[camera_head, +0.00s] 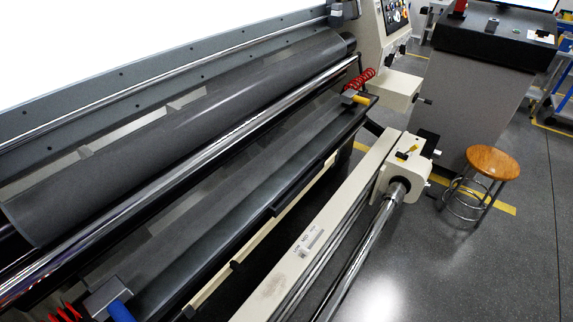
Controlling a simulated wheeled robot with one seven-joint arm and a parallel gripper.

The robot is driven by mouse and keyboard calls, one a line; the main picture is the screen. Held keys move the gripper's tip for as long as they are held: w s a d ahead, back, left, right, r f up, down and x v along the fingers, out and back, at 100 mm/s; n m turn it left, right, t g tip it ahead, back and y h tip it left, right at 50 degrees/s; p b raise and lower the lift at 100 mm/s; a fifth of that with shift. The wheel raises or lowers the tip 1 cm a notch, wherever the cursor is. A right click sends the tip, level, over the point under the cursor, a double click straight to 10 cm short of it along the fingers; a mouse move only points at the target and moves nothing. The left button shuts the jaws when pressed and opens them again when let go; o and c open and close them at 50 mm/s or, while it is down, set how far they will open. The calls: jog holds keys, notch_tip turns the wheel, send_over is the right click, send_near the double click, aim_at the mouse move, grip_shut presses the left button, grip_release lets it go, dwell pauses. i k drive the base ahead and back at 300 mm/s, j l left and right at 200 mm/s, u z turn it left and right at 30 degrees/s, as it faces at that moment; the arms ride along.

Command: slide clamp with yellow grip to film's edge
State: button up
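A small clamp with a yellow grip (360,99) sits at the far right end of the dark rail (240,215), beside a coiled red hose. A grey clamp with a blue grip (119,311) is at the near left end of the same rail, partly cut off by the bottom edge. Dark grey film (190,125) appears to cover the wide roller behind the chrome bar; its right end lies near the machine's end housing. I cannot clearly tell where the film's edge falls along the clamp rail. My gripper is not in view.
A chrome roller (215,142) runs diagonally between film and rail. A red coiled hose (359,80) hangs by the yellow-gripped clamp. A cream beam (315,235) and shaft block (405,165) stand in front. A wooden stool (492,162) and dark-topped cabinet stand right; open floor lies lower right.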

aim_at(347, 98)
jog(key=i+l+z, duration=0.1)
jog(key=i+l, duration=1.6)
